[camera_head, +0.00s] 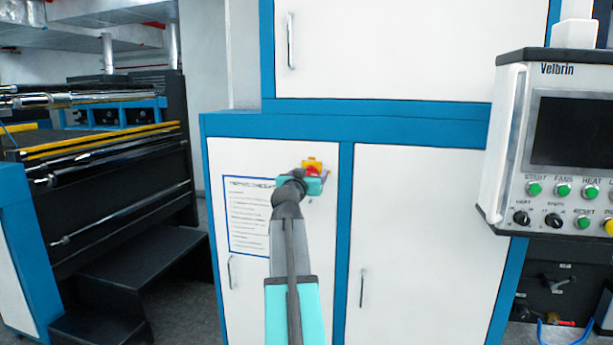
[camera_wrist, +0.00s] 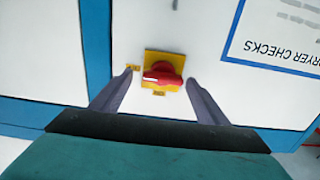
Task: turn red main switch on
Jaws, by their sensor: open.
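The red main switch (camera_wrist: 163,74) is a red rotary knob on a square yellow plate (camera_wrist: 165,57), mounted on a white cabinet door. In the head view the red knob (camera_head: 312,171) and yellow plate (camera_head: 312,162) show just above the end of my arm, partly hidden by it. My gripper (camera_wrist: 160,75) is open in the wrist view, with one dark finger on each side of the knob. The fingers look apart from the knob; how far they are from the door I cannot tell. In the head view the fingers are largely hidden by my wrist.
A "dryer checks" sheet (camera_head: 247,216) is on the door left of the switch. Door handles (camera_head: 231,271) stick out lower down. A control panel (camera_head: 560,140) with a dark screen and green buttons hangs at the right. Dark steps (camera_head: 120,285) stand at the left.

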